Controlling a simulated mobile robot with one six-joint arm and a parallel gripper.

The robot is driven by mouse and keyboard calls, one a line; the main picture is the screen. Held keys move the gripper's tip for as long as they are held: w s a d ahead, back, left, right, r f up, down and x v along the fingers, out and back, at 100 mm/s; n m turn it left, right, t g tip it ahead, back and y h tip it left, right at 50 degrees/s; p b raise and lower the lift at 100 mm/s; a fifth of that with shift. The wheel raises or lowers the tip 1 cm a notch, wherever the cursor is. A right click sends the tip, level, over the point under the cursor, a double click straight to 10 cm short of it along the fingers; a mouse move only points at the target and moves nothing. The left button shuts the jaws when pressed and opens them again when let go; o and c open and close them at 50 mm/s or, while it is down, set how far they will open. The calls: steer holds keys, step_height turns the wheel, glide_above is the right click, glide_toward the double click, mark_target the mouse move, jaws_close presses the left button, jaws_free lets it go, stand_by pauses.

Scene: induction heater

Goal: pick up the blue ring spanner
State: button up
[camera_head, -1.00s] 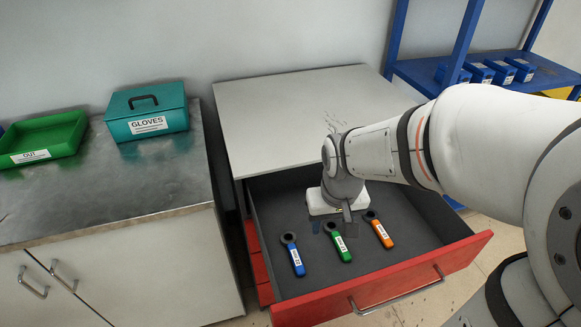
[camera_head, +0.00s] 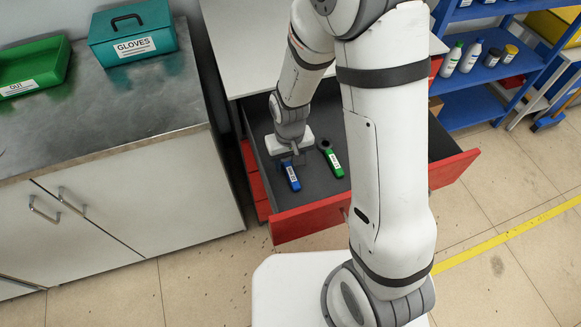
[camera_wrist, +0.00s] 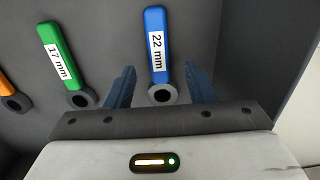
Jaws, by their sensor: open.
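The blue ring spanner (camera_head: 291,176) lies in the open red-fronted drawer (camera_head: 322,218). In the wrist view the blue ring spanner (camera_wrist: 156,50) has a "22 mm" label, with its dark ring end nearest my gripper. My gripper (camera_head: 293,158) is over the drawer at the spanner's ring end. In the wrist view my gripper's (camera_wrist: 160,82) two blue-grey fingers are open, one on each side of the ring end, with gaps on both sides. I cannot tell the exact height of the fingers above the drawer floor.
A green spanner (camera_wrist: 57,48) labelled "17 mm" lies beside the blue one, and an orange spanner (camera_wrist: 5,88) shows only in part. A drawer wall stands close on the right in the wrist view. The teal GLOVES box (camera_head: 133,36) and green tray (camera_head: 35,70) are on the left counter.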

mark_target(290, 170)
steer(key=shift+w+f, duration=0.15)
steer(key=shift+f, duration=1.55)
steer(key=shift+c, duration=0.2)
jaws_close()
